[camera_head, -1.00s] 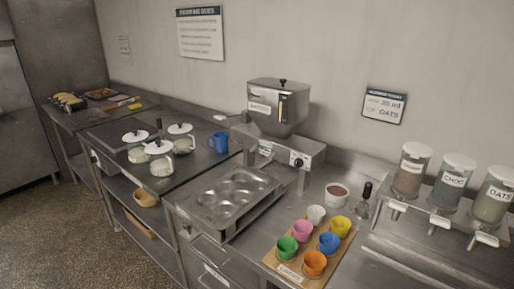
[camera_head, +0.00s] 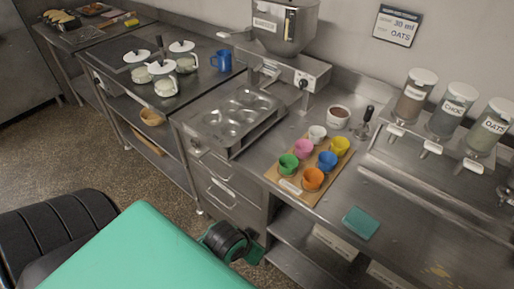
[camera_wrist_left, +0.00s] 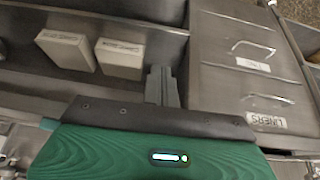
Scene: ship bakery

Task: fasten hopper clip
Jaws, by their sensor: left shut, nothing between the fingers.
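The grey metal hopper (camera_head: 283,28) stands on its machine at the back of the counter in the head view, with its top cut off by the frame. A small upright fitting (camera_head: 291,20) shows on its front; I cannot tell whether it is the clip or how it stands. My left arm (camera_head: 150,250) comes in low from the left, in front of the counter, well apart from the hopper. Its fingertips are not clear there. In the left wrist view my left gripper (camera_wrist_left: 162,86) is shut and empty, near the lower shelf and drawers. My right gripper is not in view.
A muffin tin (camera_head: 234,122), a board (camera_head: 288,184) with several coloured cups, a brown-filled bowl (camera_head: 338,116) and a teal cloth (camera_head: 360,222) lie on the counter. Dispensers (camera_head: 452,112) stand right. White boxes (camera_wrist_left: 121,58) and drawers (camera_wrist_left: 240,65) show in the wrist view.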

